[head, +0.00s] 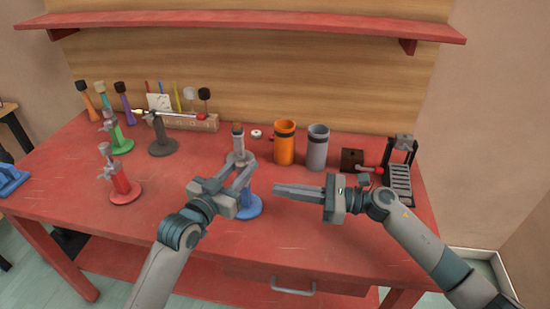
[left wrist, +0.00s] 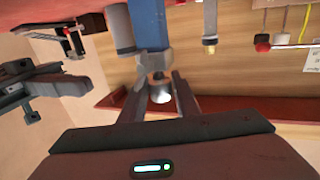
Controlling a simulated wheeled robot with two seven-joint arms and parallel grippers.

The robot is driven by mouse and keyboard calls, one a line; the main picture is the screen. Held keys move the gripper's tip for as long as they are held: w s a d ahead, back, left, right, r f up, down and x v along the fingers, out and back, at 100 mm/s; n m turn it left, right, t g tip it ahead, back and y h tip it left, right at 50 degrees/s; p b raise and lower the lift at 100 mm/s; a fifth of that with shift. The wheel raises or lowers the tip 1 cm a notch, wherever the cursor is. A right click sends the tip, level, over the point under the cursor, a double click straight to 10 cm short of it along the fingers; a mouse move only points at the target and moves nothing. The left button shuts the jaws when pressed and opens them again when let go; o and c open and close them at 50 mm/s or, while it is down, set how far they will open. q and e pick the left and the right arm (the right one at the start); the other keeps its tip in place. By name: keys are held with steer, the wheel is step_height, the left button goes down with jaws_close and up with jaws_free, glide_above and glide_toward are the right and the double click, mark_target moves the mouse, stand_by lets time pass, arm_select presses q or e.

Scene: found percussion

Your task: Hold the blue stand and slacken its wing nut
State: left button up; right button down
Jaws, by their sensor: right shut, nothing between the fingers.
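The blue stand (head: 247,207) stands upright on the table, its round blue base partly hidden by my left gripper. Its grey post and collar (head: 239,157) rise above. In the left wrist view, which is upside down, its blue column (left wrist: 148,25) and grey collar (left wrist: 152,60) show past my fingertips. My left gripper (head: 236,174) is open at the collar, its fingers on either side of the upper post; contact cannot be told. The wing nut is too small to make out clearly. My right gripper (head: 278,189) is shut and empty, right of the stand, pointing at it.
An orange can (head: 284,144) and a grey can (head: 318,150) stand behind my right gripper. Red (head: 122,187), green (head: 120,142) and dark (head: 162,143) stands are at left. The front table area is clear.

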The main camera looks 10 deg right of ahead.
arm_select(q)
steer(key=shift+o, duration=1.3)
steer(key=shift+r, duration=0.1)
steer(key=v, duration=1.2)
